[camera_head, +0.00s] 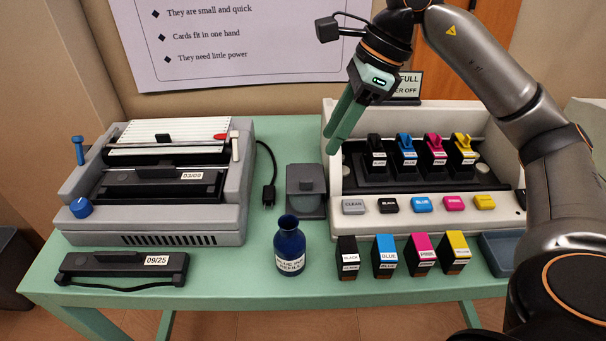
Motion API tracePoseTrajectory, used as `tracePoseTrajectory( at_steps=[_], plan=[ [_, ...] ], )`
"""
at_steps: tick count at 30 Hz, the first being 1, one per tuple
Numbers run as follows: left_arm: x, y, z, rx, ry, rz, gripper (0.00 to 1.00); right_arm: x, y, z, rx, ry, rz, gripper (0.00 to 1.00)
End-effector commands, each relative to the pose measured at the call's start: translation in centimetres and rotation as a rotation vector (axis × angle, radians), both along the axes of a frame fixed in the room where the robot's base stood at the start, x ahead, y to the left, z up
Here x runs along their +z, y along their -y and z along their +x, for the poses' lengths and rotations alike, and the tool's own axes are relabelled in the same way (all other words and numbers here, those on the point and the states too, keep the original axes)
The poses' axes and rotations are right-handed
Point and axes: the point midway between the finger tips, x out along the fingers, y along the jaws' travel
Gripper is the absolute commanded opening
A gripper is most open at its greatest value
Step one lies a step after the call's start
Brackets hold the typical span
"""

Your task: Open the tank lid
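A white printer (334,190) stands at the right of the table with its top open. Inside stand a black tank (376,158), a blue tank (405,158), a pink tank (434,158) and a yellow tank (463,157), each with a raised piece on top. I cannot tell which one has the lid in question. A dark blue bottle (289,247), labelled as blue ink refill, stands in front. My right gripper (332,141) hangs above the printer's left end, pointing down-left, apart from the tanks. Its green fingers lie close together, and the gap is unclear. My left gripper is out of view.
Spare black (347,258), blue (385,256), pink (420,254) and yellow (455,252) cartridges stand along the front edge. A grey machine (170,226) fills the left, with a dark unit (125,267) before it. A sign (408,85) stands behind the printer, partly hidden by my gripper.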

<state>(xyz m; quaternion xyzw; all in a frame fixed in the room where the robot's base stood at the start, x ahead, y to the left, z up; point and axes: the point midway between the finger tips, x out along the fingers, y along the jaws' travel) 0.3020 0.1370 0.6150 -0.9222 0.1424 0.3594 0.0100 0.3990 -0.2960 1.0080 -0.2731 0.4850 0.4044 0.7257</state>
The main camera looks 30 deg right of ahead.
Motion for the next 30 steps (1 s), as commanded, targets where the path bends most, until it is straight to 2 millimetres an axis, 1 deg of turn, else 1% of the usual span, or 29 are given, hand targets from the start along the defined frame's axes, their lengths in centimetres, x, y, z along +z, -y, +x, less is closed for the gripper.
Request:
tracePoseTrajectory(
  at_steps=[1, 6, 9, 13, 18, 27, 28, 30],
  plan=[
    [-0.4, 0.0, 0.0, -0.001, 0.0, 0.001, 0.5, -1.3, -0.4, 0.2, 0.002, -0.006, 0.0, 0.4],
    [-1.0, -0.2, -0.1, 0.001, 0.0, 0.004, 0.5, -4.7, -1.6, 0.9, 0.002, -0.005, 0.002, 0.4],
    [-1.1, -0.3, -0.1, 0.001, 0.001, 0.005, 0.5, -6.4, -2.2, 1.3, 0.002, -0.005, 0.003, 0.4],
    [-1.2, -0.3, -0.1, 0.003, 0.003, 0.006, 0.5, -8.0, -2.9, 1.7, 0.002, -0.004, 0.004, 0.4],
    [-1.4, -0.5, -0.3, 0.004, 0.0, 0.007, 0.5, -9.1, -3.3, 1.9, 0.002, -0.002, 0.004, 0.4],
    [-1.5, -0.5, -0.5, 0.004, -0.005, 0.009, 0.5, -9.3, -3.4, 2.0, 0.001, -0.001, 0.003, 0.4],
    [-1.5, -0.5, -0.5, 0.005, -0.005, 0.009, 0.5, -9.3, -3.4, 2.0, 0.001, -0.001, 0.003, 0.38],
    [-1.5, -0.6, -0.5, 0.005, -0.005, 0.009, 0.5, -9.3, -3.4, 2.0, 0.001, -0.001, 0.004, 0.3]
  ],
)
